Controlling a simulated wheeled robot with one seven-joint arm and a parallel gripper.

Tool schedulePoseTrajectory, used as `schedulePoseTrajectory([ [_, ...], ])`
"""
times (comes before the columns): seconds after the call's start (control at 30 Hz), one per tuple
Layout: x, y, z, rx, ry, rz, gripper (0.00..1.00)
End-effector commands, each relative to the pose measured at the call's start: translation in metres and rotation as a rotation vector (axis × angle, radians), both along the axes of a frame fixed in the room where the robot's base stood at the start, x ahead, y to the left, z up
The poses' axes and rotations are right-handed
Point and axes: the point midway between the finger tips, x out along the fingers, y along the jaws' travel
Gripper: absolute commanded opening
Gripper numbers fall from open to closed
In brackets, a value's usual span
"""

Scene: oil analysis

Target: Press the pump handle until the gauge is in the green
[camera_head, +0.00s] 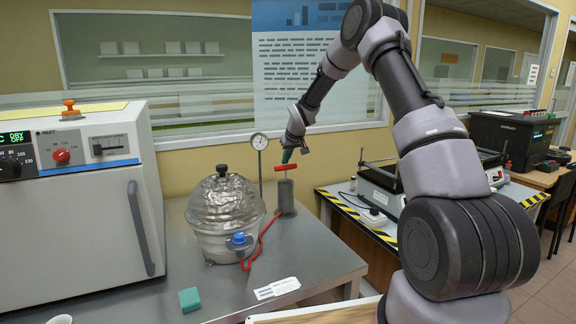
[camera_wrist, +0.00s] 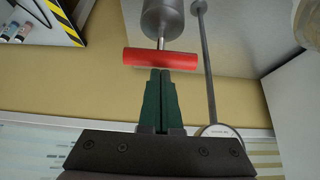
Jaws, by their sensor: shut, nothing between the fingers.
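The pump (camera_head: 286,197) is a grey cylinder standing at the back of the grey bench, with a red T-shaped handle (camera_head: 286,168) raised on a thin rod. The handle also shows in the wrist view (camera_wrist: 160,59). The round gauge (camera_head: 260,142) stands on a post just left of the pump; its needle is too small to read. My gripper (camera_head: 287,158) is shut and empty, its green fingers just above the handle. In the wrist view the fingertips (camera_wrist: 160,72) appear at the middle of the red bar; I cannot tell whether they touch it.
A silver domed desiccator (camera_head: 225,208) with a blue valve (camera_head: 239,238) stands left of the pump, joined by a red hose (camera_head: 262,240). A white oven (camera_head: 75,200) fills the left. A green block (camera_head: 189,299) and a paper label (camera_head: 276,288) lie in front.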

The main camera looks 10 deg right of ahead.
Motion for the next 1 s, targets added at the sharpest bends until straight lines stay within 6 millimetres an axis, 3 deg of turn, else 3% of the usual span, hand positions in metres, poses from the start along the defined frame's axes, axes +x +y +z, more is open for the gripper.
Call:
schedulePoseTrajectory([
  [0.2,-0.022,-0.003,0.050,0.000,-0.009,0.000,0.00],
  [0.43,-0.045,-0.009,0.084,0.000,-0.008,0.001,0.00],
  [0.63,-0.053,-0.011,0.095,0.000,-0.006,0.000,0.00],
  [1.0,-0.053,-0.011,0.096,0.000,-0.006,0.001,0.00],
])
